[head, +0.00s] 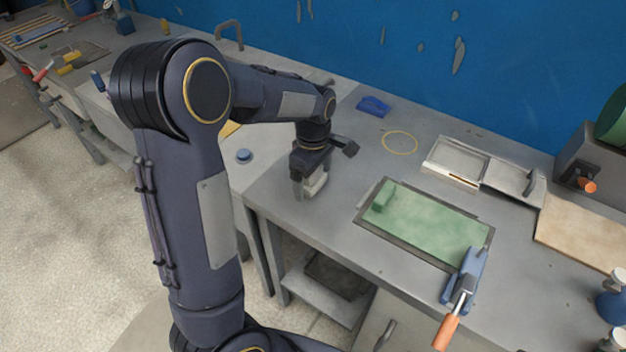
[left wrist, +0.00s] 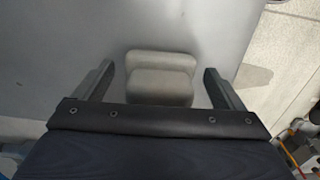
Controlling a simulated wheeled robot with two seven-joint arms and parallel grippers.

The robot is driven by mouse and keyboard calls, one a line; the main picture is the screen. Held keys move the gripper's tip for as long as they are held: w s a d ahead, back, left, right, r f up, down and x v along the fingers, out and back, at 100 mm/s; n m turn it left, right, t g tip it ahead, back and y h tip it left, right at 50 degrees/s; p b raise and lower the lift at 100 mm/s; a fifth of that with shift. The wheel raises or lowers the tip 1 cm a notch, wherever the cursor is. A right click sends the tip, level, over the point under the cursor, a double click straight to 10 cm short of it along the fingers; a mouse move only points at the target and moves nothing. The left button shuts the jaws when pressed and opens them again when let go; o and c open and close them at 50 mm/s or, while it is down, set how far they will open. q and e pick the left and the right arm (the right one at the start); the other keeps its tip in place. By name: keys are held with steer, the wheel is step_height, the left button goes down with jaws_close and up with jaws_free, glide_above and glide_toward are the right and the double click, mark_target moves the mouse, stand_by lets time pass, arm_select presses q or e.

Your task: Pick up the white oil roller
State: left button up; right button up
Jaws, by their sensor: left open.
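A pale, off-white rounded block, which I take to be the white oil roller (left wrist: 161,80), lies on the grey bench top in the left wrist view. It shows in two stepped parts, and its lower end is hidden by my gripper's body. My left gripper (left wrist: 158,70) is open, with one finger on each side of it and a visible gap to both. In the head view my left gripper (head: 306,188) points down at the bench near its front left corner, with the pale roller (head: 317,183) partly hidden by it. My right gripper is not in view.
A dark-framed green panel (head: 430,225) lies right of the gripper, with a blue tool (head: 464,277) with an orange handle at its right corner. Behind are a pale tray (head: 455,160), a yellow ring (head: 400,142) and a blue block (head: 373,106). A blue wall closes the back.

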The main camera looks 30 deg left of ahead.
arm_select(q)
steer(key=c, duration=1.1)
steer(key=shift+r, duration=0.1)
steer(key=shift+r, duration=0.4)
step_height(320, 180, up, 2)
steer(key=shift+r, duration=0.25)
steer(key=s+r, duration=0.3)
steer(key=s, duration=0.1)
steer(key=s+r, duration=0.3)
steer(key=s, duration=0.2)
steer(key=s+r, duration=0.3)
steer(key=s, duration=0.2)
steer(key=shift+a+r, duration=0.15)
steer(key=shift+r, duration=0.15)
